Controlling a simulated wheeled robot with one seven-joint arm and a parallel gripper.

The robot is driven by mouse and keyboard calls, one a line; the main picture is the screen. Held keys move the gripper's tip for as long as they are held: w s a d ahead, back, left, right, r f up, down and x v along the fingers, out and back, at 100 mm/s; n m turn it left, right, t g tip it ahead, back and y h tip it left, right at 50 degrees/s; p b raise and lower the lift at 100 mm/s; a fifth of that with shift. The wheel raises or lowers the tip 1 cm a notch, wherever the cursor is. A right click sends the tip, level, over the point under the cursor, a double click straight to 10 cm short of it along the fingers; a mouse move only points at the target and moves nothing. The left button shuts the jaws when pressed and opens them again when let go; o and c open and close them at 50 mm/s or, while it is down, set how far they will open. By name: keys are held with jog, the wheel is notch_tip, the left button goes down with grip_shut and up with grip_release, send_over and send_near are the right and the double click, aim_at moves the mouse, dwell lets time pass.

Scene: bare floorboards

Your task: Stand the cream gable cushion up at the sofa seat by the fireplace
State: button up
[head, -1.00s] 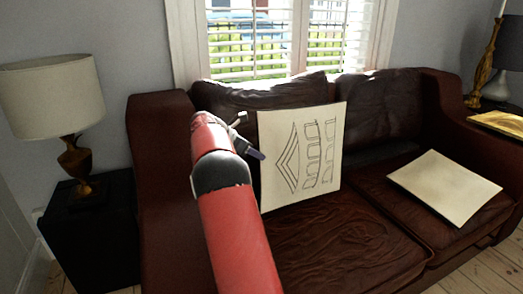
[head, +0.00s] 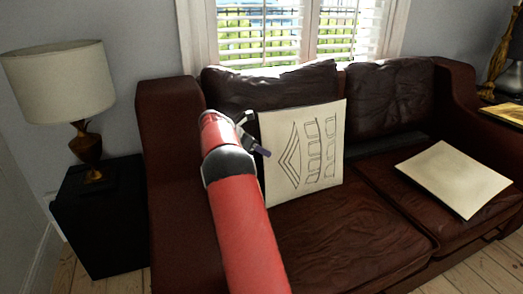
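A cream cushion (head: 302,155) with a dark line drawing of a chevron, like a gable on its side, and rows of window shapes stands nearly upright on the left seat of the brown leather sofa (head: 345,238), in front of the back cushion. My gripper (head: 256,136) is at its upper left edge. The fingers look apart, and the dark lower one overlaps the cushion's front edge. I cannot tell whether they touch it. Another cream cushion (head: 455,178), with no drawing showing, lies flat on the right seat. No fireplace is in view.
The sofa's left armrest (head: 170,110) stands close to my arm. A lamp (head: 60,85) stands on a black side table (head: 98,215) at the left. A window (head: 285,35) with blinds is behind the sofa. The front of the left seat is clear.

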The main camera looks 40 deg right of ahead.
jog(key=shift+o, duration=0.8)
jog(key=shift+f, duration=0.1)
jog(key=v, duration=0.8)
